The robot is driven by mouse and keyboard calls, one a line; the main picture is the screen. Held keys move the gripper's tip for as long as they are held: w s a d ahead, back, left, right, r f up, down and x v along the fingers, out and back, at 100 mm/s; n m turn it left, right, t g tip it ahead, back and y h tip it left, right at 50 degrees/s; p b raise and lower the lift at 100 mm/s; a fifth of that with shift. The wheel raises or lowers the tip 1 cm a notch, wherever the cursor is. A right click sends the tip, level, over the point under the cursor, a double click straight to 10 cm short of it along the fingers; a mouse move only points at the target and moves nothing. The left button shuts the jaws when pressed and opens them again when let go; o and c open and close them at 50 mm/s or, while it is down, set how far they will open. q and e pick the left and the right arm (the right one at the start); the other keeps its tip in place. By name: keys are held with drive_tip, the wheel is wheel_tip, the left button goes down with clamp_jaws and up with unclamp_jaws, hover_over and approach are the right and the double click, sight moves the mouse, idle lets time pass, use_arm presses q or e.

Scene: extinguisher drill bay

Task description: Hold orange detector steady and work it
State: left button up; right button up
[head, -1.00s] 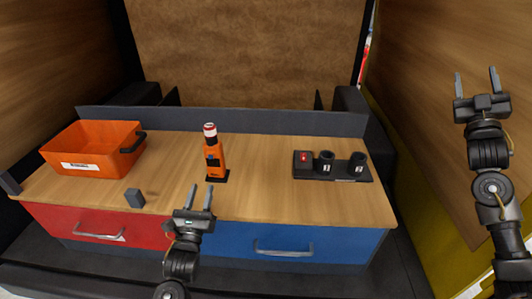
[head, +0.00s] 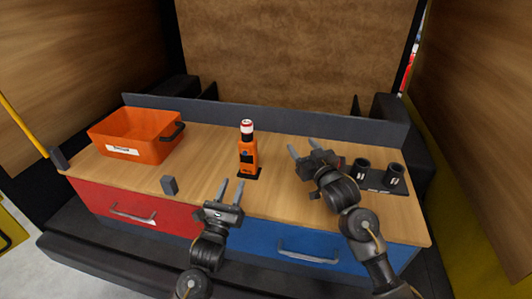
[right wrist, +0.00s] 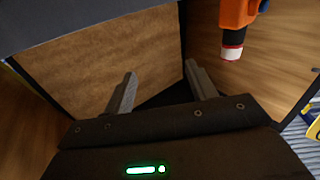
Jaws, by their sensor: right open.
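The orange detector (head: 248,157) stands upright on a small black base near the middle of the table, with a white-and-red cap on top. In the right wrist view, it shows at the top right (right wrist: 236,14), cap downward in the picture, outside the jaws. My left gripper (head: 231,182) is open and empty, in front of the detector and slightly left, apart from it. My right gripper (head: 302,147) is open and empty to the right of the detector, with a gap between them. Its fingers also show in the right wrist view (right wrist: 161,84).
An orange bin (head: 137,150) stands at the left. A small grey block (head: 170,185) lies in front of it. A black holder (head: 400,207) with two cups is at the right, partly hidden by my right arm. A low grey wall (head: 270,117) runs along the table's back.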

sight(250, 137)
drive_tip(key=s+a+n+g+y, duration=0.2)
drive_tip(key=a+y, duration=0.1)
drive_tip(key=a, duration=0.9)
drive_tip(key=x, duration=0.7)
drive_tip(key=r+x, duration=0.1)
drive_tip(key=x, duration=0.2)
drive_tip(key=shift+w+d+f, duration=0.1)
drive_tip(key=shift+w+d, duration=0.05)
drive_tip(key=shift+w, duration=0.25)
clamp_jaws()
unclamp_jaws()
drive_tip(key=v, duration=1.2)
drive_tip(key=shift+s+f, duration=0.1)
